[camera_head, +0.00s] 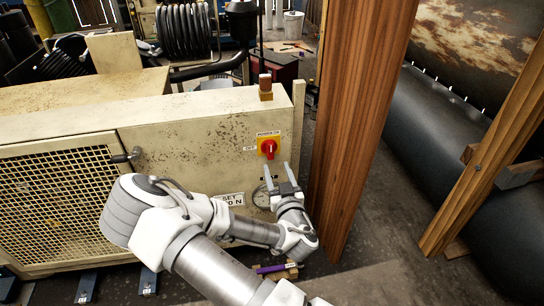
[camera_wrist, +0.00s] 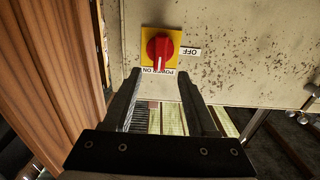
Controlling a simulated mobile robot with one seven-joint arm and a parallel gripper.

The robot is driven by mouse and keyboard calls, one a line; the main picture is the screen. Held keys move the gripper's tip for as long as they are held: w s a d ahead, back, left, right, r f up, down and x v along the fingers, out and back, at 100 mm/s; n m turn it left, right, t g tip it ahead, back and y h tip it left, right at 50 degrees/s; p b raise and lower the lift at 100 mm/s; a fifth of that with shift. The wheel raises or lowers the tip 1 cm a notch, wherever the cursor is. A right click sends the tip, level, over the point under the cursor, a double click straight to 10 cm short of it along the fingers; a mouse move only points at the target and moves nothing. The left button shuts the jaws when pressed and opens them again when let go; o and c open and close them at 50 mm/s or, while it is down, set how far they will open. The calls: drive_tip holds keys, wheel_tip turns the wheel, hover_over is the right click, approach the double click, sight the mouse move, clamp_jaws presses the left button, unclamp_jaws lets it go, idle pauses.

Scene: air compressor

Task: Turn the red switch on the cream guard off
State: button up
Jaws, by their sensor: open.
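The red switch (camera_head: 268,148) is a rotary knob on a yellow plate, mounted on the cream guard (camera_head: 190,142) near its right end. In the head view "POWER ON" is above it and "OFF" to its left. The switch also shows in the wrist view (camera_wrist: 158,50), where the picture is turned over, with its grip ridge pointing to the "POWER ON" label. My gripper (camera_head: 278,167) is just below the switch in the head view, its two fingers apart and empty. In the wrist view the fingertips (camera_wrist: 161,76) are short of the knob, not around it.
A brown wooden post (camera_head: 355,110) stands close to the right of the guard. A black latch handle (camera_head: 125,156) sticks out at left. A dark tank (camera_head: 440,140) lies at the right.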

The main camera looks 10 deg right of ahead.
sight(271, 152)
drive_tip(key=w, duration=0.7)
drive_tip(key=shift+w, duration=0.25)
drive_tip(key=shift+c, duration=0.3)
clamp_jaws()
